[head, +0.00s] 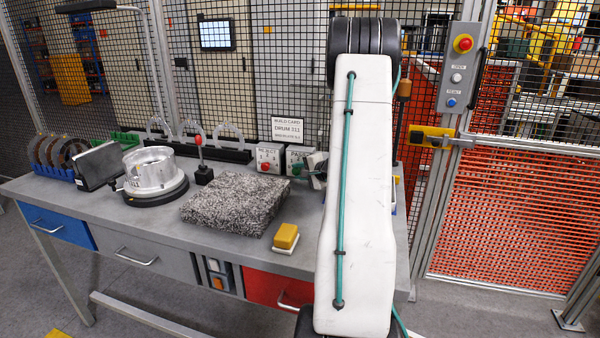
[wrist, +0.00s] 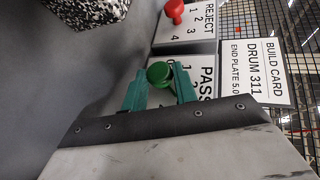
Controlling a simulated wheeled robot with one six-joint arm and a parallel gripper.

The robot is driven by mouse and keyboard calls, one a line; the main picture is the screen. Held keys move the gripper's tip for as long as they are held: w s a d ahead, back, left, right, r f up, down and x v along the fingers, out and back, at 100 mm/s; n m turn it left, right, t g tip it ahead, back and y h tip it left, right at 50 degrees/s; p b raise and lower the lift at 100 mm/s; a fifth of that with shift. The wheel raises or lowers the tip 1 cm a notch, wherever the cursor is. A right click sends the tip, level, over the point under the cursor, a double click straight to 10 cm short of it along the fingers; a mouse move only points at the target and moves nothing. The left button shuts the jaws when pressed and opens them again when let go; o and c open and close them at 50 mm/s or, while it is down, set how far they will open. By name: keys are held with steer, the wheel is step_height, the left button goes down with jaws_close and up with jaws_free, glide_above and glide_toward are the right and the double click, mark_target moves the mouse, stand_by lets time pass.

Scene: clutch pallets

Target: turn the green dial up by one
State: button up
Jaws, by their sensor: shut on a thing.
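The green dial (wrist: 159,74) sits on the front of the white PASS box (wrist: 207,78), which carries printed numbers partly hidden by my fingers. In the wrist view my gripper (wrist: 158,70) has its two teal fingers on either side of the dial and is shut on it. In the head view the green dial (head: 297,168) shows on the PASS box (head: 301,152) at the back of the bench. My arm covers much of my gripper there. The dial's exact setting cannot be read.
The REJECT box (head: 268,148) with a red dial (wrist: 174,10) stands just left of the PASS box. A build card (head: 287,130) stands behind. A speckled granite block (head: 237,203), a yellow block (head: 286,235) and a metal drum (head: 150,170) are on the bench (head: 150,225).

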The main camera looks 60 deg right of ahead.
steer(key=o, duration=0.9)
steer(key=shift+a+f, duration=0.1)
steer(key=shift+f, duration=0.05)
steer(key=shift+o, duration=0.2)
steer(key=shift+r, duration=0.5)
step_height(320, 180, up, 3)
steer(key=shift+f, duration=0.1)
steer(key=s+a, duration=0.3)
steer(key=s, duration=0.1)
steer(key=s+a+r, duration=0.1)
steer(key=s+a, duration=0.6)
steer(key=s, duration=0.1)
steer(key=shift+s+a+r, duration=0.1)
steer(key=shift+a+r, duration=0.05)
steer(key=shift+a, duration=0.05)
